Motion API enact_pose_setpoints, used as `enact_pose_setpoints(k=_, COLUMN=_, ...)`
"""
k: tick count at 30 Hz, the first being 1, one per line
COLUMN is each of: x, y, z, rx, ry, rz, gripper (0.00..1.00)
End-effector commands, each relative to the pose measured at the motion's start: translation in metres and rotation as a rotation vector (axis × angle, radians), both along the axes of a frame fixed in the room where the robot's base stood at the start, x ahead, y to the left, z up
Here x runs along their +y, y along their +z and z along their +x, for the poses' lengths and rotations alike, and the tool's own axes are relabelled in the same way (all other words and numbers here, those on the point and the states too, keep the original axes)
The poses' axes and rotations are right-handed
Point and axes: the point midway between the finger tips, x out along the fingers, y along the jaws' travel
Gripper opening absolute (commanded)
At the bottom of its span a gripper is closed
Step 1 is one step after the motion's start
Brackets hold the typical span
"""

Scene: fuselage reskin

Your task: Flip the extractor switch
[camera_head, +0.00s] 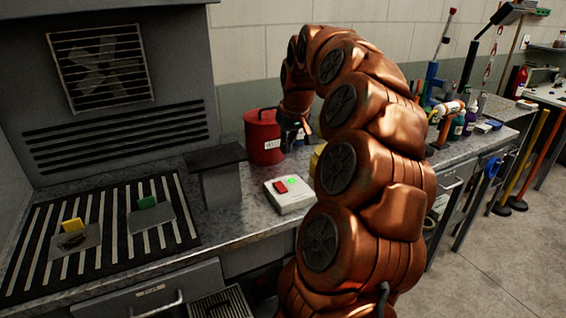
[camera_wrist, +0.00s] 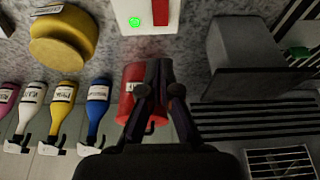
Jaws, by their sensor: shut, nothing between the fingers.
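The extractor switch is a white box (camera_head: 291,199) on the grey bench, with a red rocker (camera_head: 280,187) and a lit green lamp (camera_head: 292,181). In the wrist view the box (camera_wrist: 125,12) is cut off by the top edge, with the red rocker (camera_wrist: 160,11) and green lamp (camera_wrist: 135,22) showing. My gripper (camera_head: 293,142) is above the bench, behind the box in the head view and apart from it. In the wrist view my gripper (camera_wrist: 160,75) is shut and empty, its tips below the box in the picture. The extractor fan (camera_head: 100,66) sits behind a grille.
A red canister (camera_head: 262,137) stands close to my gripper. A grey stand (camera_head: 220,182) is left of the box, by a slatted bed (camera_head: 90,270) with two small plates. A yellow round container (camera_wrist: 65,45) and several bottles (camera_wrist: 65,107) are on the other side.

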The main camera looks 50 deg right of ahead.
Motion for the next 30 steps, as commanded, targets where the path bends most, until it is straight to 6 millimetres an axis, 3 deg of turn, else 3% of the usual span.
enact_pose_setpoints(k=21, x=-0.01, y=-0.108, z=0.031, rx=0.007, ry=0.002, rz=0.004, gripper=0.0)
enact_pose_setpoints(k=30, x=-0.012, y=-0.127, z=0.035, rx=0.002, ry=0.0, rz=0.002, gripper=0.0)
